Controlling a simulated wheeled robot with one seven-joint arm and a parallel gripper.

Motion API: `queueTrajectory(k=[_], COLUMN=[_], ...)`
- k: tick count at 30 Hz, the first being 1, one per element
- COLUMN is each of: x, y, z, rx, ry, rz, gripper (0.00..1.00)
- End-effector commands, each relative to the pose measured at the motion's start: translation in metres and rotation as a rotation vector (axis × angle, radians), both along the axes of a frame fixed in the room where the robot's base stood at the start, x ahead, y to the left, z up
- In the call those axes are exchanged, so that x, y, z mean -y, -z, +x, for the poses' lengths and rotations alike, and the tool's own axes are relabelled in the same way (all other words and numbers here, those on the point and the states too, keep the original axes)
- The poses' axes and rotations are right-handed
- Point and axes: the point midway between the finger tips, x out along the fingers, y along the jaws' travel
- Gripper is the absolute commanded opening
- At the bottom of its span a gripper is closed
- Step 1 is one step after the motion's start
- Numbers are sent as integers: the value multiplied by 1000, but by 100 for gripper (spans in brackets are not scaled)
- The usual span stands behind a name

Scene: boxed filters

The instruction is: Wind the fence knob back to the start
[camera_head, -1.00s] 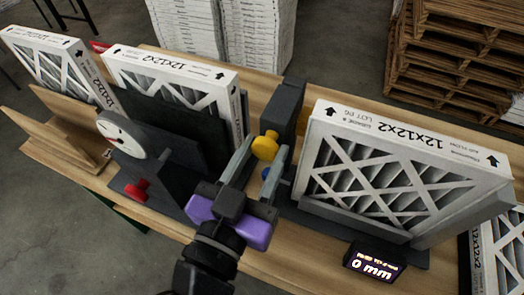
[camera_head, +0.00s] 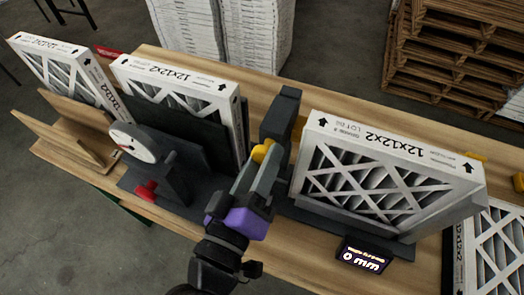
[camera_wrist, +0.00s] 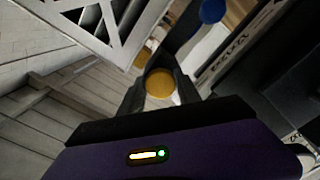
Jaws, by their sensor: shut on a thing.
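My gripper (camera_head: 262,163) is shut on a yellow knob (camera_head: 260,152), which sits in front of a dark upright block (camera_head: 283,112) on the bench. In the wrist view the knob's round yellow face (camera_wrist: 159,85) lies between my two fingers. In the head view my fingers hide part of the knob. A red knob (camera_head: 147,190) is on the dark fixture at the left, below a white round dial (camera_head: 133,143).
Boxed filters stand in the dark fixture (camera_head: 175,95), in the wooden rack (camera_head: 65,130) and at the lower right (camera_head: 493,245). A blue round part (camera_wrist: 212,10) is near the knob in the wrist view. Pallets (camera_head: 450,60) stand behind the bench.

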Motion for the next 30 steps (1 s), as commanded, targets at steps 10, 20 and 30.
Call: queueTrajectory(k=[10,20,30], x=[1,0,0], y=[-3,-2,-2], z=[0,0,0], rx=[-113,-219,-329], ry=[1,-1,-1], rz=[-310,-604,-906], gripper=[0,0,0])
